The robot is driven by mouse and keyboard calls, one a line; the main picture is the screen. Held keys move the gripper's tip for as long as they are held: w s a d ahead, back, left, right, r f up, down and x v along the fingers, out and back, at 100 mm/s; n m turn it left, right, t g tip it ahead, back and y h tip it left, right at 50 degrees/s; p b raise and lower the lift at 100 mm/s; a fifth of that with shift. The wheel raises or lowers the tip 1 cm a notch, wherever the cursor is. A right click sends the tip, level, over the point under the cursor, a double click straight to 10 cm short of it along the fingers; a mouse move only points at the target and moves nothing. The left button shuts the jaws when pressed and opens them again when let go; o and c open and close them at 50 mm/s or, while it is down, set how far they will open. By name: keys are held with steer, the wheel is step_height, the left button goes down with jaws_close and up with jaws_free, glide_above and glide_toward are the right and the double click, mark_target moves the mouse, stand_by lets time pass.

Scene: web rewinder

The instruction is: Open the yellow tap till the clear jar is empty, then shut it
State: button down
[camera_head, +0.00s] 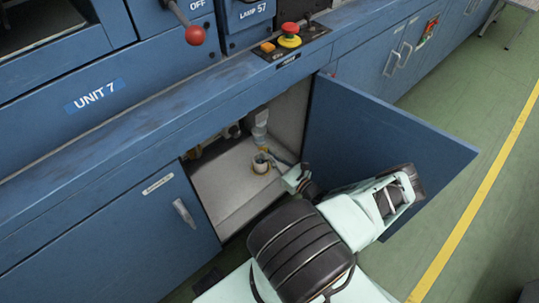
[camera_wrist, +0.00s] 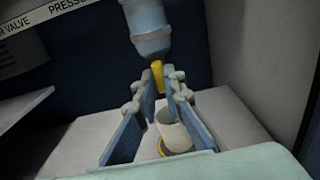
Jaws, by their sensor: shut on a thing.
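The clear jar (camera_wrist: 147,25) hangs upright at the top of the wrist view, with bluish liquid in its lower part. The yellow tap (camera_wrist: 157,75) sits under the jar. My gripper (camera_wrist: 160,82) is shut on the tap, a fingertip on each side of it. In the head view the jar (camera_head: 260,126) shows inside the open cabinet, and my gripper (camera_head: 290,168) reaches in from the right; the tap is too small to make out there. Whether liquid flows from the tap cannot be seen.
A white cup (camera_wrist: 173,132) stands below the tap on a yellow ring (camera_wrist: 163,148) on the cabinet floor. A pale shelf (camera_wrist: 22,105) is at left in the wrist view.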

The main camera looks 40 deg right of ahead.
steer(key=c, duration=2)
jaws_free()
steer(key=shift+w, duration=0.1)
steer(key=s, duration=0.7)
steer(key=shift+s+d, duration=0.3)
